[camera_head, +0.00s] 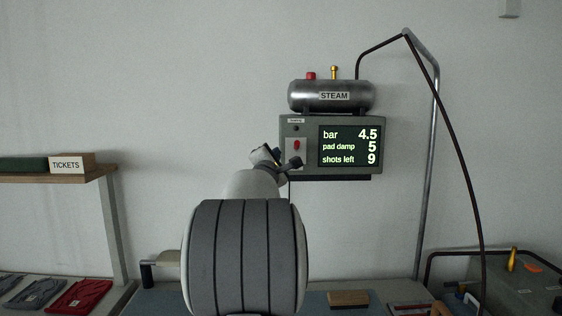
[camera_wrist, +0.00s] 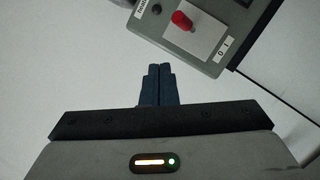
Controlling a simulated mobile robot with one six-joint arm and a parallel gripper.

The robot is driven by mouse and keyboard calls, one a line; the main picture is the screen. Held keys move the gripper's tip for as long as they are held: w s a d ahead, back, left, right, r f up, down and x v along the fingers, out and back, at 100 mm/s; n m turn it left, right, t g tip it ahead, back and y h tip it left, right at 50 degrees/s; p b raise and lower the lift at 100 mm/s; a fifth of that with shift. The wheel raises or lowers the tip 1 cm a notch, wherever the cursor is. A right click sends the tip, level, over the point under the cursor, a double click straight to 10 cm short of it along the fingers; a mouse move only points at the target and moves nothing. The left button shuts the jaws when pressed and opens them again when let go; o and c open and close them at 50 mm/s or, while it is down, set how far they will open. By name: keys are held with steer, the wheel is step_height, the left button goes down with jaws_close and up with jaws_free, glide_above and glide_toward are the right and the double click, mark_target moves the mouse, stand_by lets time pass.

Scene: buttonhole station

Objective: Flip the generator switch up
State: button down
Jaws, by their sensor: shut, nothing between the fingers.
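The generator switch is a red lever (camera_head: 297,145) on a pale plate at the left of the grey steam panel (camera_head: 350,119). The wrist view shows the red lever (camera_wrist: 182,20) on its white plate (camera_wrist: 196,36), marked 0 and I along one edge. My gripper (camera_wrist: 159,68) is shut and empty, its fingertips below and left of the switch in the wrist view, apart from it. In the head view my arm covers part of the area left of the panel, and the gripper's fingertips are hard to make out near the panel's lower left.
The panel's screen (camera_head: 351,146) reads bar 4.5, pad damp 5, shots left 9. A steam tank (camera_head: 331,96) sits above it. A ticket box (camera_head: 72,162) stands on the left shelf, with folded garments (camera_head: 80,296) below. A dark hose (camera_head: 455,140) hangs at right.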

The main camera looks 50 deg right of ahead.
steer(key=a, duration=0.1)
steer(key=s+a+r, duration=0.1)
steer(key=a+r, duration=0.1)
steer(key=a, duration=0.1)
steer(key=shift+s+a, duration=0.1)
steer(key=shift+s, duration=0.15)
stand_by(0.3)
